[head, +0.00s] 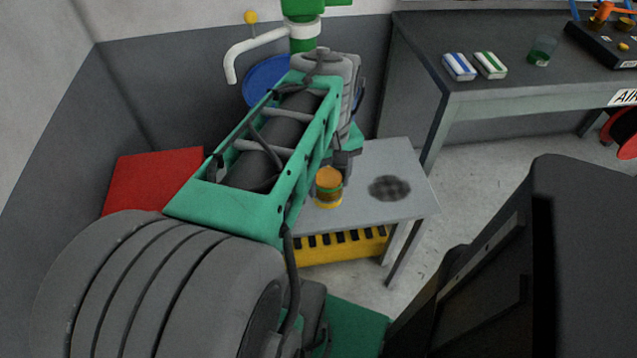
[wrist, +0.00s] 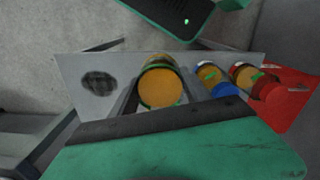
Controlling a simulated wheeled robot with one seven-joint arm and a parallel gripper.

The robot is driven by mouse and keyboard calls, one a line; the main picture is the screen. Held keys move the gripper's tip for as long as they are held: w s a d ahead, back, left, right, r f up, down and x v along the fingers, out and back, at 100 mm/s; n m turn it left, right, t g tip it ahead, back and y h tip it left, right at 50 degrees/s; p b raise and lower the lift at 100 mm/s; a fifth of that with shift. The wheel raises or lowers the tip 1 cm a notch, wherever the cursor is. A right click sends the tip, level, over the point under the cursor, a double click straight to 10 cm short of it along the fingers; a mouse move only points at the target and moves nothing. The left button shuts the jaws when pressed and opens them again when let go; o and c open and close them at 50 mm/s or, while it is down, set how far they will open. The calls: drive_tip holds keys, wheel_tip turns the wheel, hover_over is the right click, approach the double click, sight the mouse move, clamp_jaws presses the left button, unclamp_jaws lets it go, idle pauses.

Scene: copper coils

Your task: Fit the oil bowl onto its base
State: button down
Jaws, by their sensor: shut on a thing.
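An amber oil bowl (wrist: 160,88) with a green rim is between the two dark fingers of my gripper (wrist: 160,77) in the wrist view. My gripper is shut on it. In the head view the amber bowl (head: 329,180) appears upright at the small grey table, with a green band and a yellow part at its bottom. A yellow-green edge also shows at its far side in the wrist view. I cannot tell whether this yellow part is a separate base, or whether the bowl touches it. My arm hides part of this area in the head view.
The small table (head: 410,205) has a dark round patch (head: 390,188). In the wrist view, blue-trimmed (wrist: 210,76) and red-trimmed (wrist: 244,75) amber containers stand to the right, near a red surface (wrist: 296,98). A yellow slotted crate (head: 340,247) is under the table. A workbench (head: 480,100) stands behind.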

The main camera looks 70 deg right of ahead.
drive_tip(key=shift+n, duration=0.3)
drive_tip(key=w+d+f+b, duration=0.1)
drive_tip(key=d+f, duration=0.2)
drive_tip(key=d, duration=0.1)
drive_tip(key=w+d+f, duration=0.2)
drive_tip(key=d+f, duration=0.1)
drive_tip(key=d, duration=0.1)
drive_tip(key=w+d+f+b, duration=0.1)
drive_tip(key=d+f, duration=0.3)
drive_tip(key=d, duration=0.1)
drive_tip(key=shift+w+d+b, duration=0.1)
drive_tip(key=shift+w+b, duration=0.05)
drive_tip(key=shift+b, duration=0.15)
drive_tip(key=shift+d+f, duration=0.1)
drive_tip(key=shift+f, duration=1.4)
drive_tip(key=shift+f+b, duration=0.1)
drive_tip(key=shift+b, duration=0.2)
drive_tip(key=c, duration=0.5)
unclamp_jaws()
